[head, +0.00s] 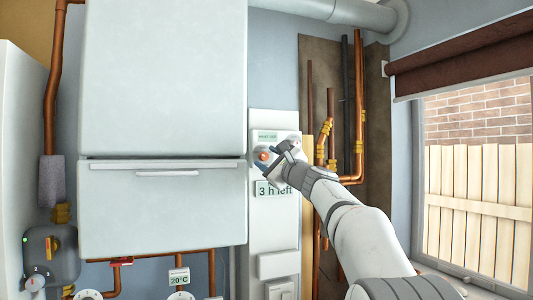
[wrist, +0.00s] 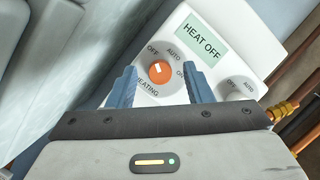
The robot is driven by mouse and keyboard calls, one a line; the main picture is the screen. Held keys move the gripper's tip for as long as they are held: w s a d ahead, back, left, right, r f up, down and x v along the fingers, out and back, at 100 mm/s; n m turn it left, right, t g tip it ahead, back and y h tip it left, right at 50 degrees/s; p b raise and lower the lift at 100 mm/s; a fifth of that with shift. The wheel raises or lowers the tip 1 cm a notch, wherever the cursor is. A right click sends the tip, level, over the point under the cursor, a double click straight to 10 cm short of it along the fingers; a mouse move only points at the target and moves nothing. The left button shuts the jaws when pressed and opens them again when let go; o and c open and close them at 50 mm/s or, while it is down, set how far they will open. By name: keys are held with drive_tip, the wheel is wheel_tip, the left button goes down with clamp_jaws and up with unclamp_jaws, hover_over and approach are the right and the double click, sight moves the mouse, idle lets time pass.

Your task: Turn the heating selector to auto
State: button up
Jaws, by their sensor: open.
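The heating selector is an orange round knob (wrist: 158,73) with a white pointer mark, on a white control panel (wrist: 262,62). OFF, AUTO and ON are printed around it, with HEATING below. The pointer appears to face OFF, and the display (wrist: 201,40) reads HEAT OFF. My gripper (wrist: 159,77) is open, its two blue fingers on either side of the knob in the wrist view. I cannot tell whether they touch it. In the head view the knob (head: 263,155) shows just left of my gripper (head: 275,155), which hides part of the panel.
A large white cabinet (head: 163,80) stands close on the left. Copper pipes (head: 358,110) run on the right, before the window (head: 478,180). A "3 h left" sign (head: 270,189) is below.

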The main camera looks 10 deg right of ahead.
drive_tip(key=shift+w, duration=0.2)
drive_tip(key=shift+c, duration=0.3)
drive_tip(key=shift+a, duration=0.1)
drive_tip(key=c, duration=0.9)
drive_tip(key=shift+c, duration=0.2)
drive_tip(key=shift+f+m+b, duration=0.1)
drive_tip(key=shift+m+b, duration=0.2)
drive_tip(key=shift+b, duration=0.05)
drive_tip(key=m+t+h+b, duration=0.1)
drive_tip(key=m+b, duration=0.1)
drive_tip(key=m, duration=0.1)
drive_tip(key=shift+a+f+m+h, duration=0.1)
drive_tip(key=shift+m+h, duration=0.2)
drive_tip(key=m+t+h+b, duration=0.1)
drive_tip(key=m+b, duration=0.1)
drive_tip(key=m, duration=0.1)
drive_tip(key=shift+s+m+h, duration=0.1)
drive_tip(key=shift+m+h, duration=0.2)
drive_tip(key=shift+m, duration=0.1)
drive_tip(key=m+h, duration=0.2)
drive_tip(key=m, duration=0.2)
drive_tip(key=m+h+b, duration=0.1)
drive_tip(key=m, duration=0.3)
drive_tip(key=shift+a+r+h, duration=0.15)
drive_tip(key=shift+r+h, duration=0.05)
drive_tip(key=shift+h, duration=0.2)
drive_tip(key=shift+m, duration=0.3)
